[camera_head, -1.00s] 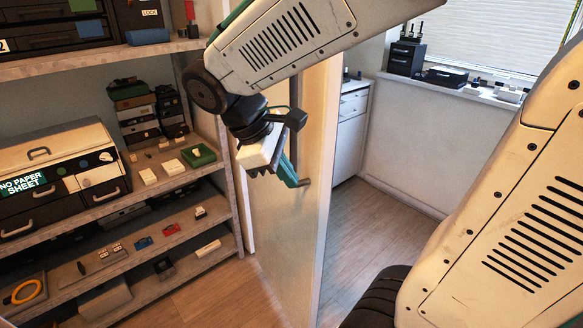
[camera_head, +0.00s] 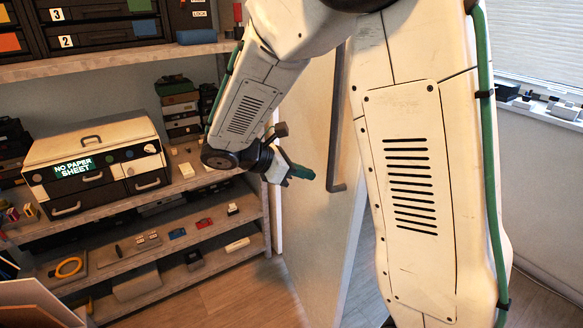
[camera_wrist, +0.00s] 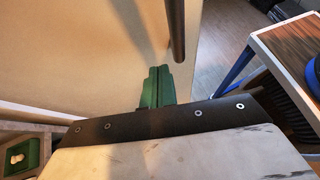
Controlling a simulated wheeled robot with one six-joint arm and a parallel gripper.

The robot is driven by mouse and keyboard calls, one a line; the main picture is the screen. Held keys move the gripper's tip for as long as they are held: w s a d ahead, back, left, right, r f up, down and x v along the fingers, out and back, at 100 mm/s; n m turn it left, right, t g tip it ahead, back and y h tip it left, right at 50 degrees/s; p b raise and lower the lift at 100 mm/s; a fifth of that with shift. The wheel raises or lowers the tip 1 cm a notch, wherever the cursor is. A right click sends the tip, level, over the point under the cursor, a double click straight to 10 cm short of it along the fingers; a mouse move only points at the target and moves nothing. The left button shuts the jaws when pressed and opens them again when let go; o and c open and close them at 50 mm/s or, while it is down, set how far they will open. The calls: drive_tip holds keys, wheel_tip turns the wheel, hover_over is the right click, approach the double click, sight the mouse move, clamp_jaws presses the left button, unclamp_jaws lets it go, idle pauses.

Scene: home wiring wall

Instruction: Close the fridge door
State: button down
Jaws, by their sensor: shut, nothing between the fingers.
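A tall pale door (camera_head: 318,225), which I take for the fridge door, stands in the middle of the head view, with my arm covering part of it. Its long dark handle (camera_head: 336,150) runs upright near its right side. My gripper (camera_head: 303,172) is shut and empty, its green fingers to the left of the handle, in front of the door's face. In the wrist view the green fingers (camera_wrist: 157,88) point at the pale door (camera_wrist: 80,50), with the dark handle (camera_wrist: 176,30) just beyond and right of them. Contact cannot be told. The fridge body is not clearly visible.
Shelves (camera_head: 105,63) on the left hold a device with a "NO PAPER SHEET" display (camera_head: 95,165) and several small items. A window sill (camera_head: 540,112) is at the right. A wood-topped table with blue legs (camera_wrist: 290,45) shows in the wrist view. Floor (camera_head: 235,300) lies clear below the door.

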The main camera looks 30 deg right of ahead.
sight(340, 176)
drive_tip(key=d, duration=0.2)
drive_tip(key=d+f, duration=0.1)
drive_tip(key=s+d, duration=0.1)
drive_tip(key=d, duration=0.1)
drive_tip(key=shift+s+d+f, duration=0.1)
drive_tip(key=shift+d+f, duration=0.2)
drive_tip(key=shift+s+d, duration=0.1)
drive_tip(key=shift+d, duration=0.5)
drive_tip(key=shift+d, duration=0.1)
